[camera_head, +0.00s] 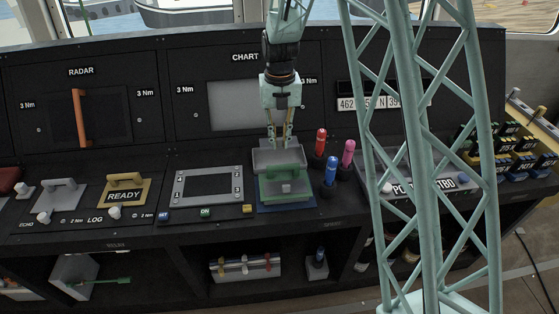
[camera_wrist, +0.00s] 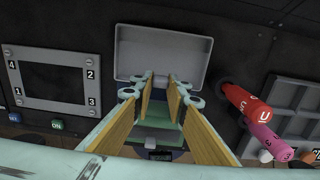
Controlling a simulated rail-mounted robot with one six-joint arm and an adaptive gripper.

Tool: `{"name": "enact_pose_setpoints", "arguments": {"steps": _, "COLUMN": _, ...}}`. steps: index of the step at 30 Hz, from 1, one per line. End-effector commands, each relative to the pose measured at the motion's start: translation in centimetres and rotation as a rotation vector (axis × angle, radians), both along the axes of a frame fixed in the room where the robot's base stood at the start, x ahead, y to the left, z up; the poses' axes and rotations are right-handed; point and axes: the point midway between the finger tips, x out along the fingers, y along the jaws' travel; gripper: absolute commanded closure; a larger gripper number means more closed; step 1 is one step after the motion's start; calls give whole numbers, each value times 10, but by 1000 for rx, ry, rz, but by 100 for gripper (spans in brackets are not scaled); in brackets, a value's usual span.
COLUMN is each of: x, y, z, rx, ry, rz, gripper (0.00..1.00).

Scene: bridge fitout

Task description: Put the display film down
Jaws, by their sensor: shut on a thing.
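My gripper (camera_head: 278,142) points down over the middle of the console. Its two amber-padded fingers also show in the wrist view (camera_wrist: 162,82). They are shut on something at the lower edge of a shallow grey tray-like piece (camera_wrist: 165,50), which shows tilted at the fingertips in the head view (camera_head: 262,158). A green piece with a raised handle (camera_head: 283,190) is just in front, on a dark blue base (camera_head: 285,209). Part of it shows between the fingers in the wrist view (camera_wrist: 165,133). Which of these is the display film I cannot tell for sure; the fingers hide the grip itself.
A grey frame numbered at its corners (camera_head: 178,187) lies to the left. A gold READY plate (camera_head: 145,190) is farther left. Red (camera_head: 320,142), pink (camera_head: 348,152) and blue (camera_head: 330,170) markers stand close on the right. The grey CHART screen (camera_head: 225,110) is behind.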

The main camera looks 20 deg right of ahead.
Motion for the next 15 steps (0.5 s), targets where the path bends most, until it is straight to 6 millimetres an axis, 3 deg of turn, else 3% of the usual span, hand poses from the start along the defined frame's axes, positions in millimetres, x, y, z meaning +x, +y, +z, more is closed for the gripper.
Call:
{"name": "enact_pose_setpoints", "arguments": {"steps": 9, "x": -1, "y": 0, "z": -42, "rx": 0, "ry": 2, "rz": 0, "gripper": 96}}
{"name": "enact_pose_setpoints", "arguments": {"steps": 15, "x": 0, "y": 0, "z": -52, "rx": 0, "ry": 0, "rz": 0, "gripper": 96}}
